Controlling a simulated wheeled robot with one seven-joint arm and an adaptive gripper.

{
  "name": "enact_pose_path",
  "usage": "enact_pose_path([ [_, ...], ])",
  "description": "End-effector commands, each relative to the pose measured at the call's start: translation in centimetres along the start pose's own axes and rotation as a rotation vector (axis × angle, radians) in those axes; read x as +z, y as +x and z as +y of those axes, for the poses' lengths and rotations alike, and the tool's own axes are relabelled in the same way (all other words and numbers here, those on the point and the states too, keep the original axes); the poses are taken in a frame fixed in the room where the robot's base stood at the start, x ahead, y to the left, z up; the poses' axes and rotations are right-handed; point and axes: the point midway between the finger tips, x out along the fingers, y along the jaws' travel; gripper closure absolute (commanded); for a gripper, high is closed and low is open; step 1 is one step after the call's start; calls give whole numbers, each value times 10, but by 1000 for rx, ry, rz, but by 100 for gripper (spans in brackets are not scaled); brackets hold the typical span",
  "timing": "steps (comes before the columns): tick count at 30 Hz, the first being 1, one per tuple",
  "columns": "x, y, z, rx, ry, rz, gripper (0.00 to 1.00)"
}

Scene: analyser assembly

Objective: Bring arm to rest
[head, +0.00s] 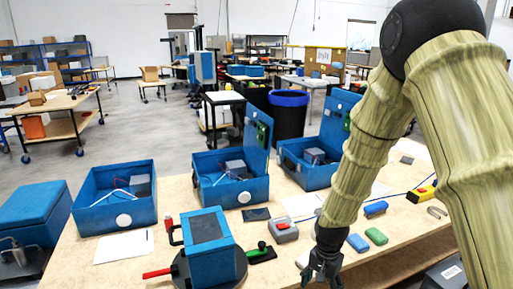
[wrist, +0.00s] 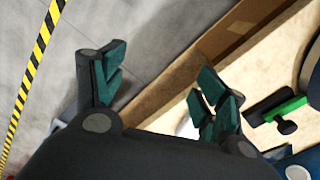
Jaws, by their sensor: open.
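My gripper (head: 322,268) hangs at the end of my arm over the front edge of the wooden table in the head view. In the wrist view my gripper (wrist: 160,92) has its two teal-padded fingers spread wide apart, with nothing between them. The table edge and the grey floor show beyond the fingers. My arm reaches in from the upper right in the head view and covers part of the table's right side.
The table (head: 130,270) holds open blue boxes (head: 115,215), a blue unit (head: 208,245) on a dark round base, a grey block with a red button (head: 284,230), and small blue and green blocks (head: 376,236). A green-handled clamp (wrist: 280,112) lies right of the fingers. Yellow-black tape (wrist: 30,75) marks the floor.

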Motion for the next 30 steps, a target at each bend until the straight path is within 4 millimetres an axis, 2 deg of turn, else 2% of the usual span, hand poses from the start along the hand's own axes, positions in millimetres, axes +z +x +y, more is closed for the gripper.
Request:
enact_pose_path([
  [8, 28, 66, 35, -4, -105, -14, 27],
  [12, 54, 113, 66, -8, -193, -20, 27],
  [18, 100, 170, 117, -13, -333, -21, 27],
  [24, 148, 211, 172, -10, -472, -17, 27],
  [30, 193, 233, 223, -3, -603, -11, 27],
])
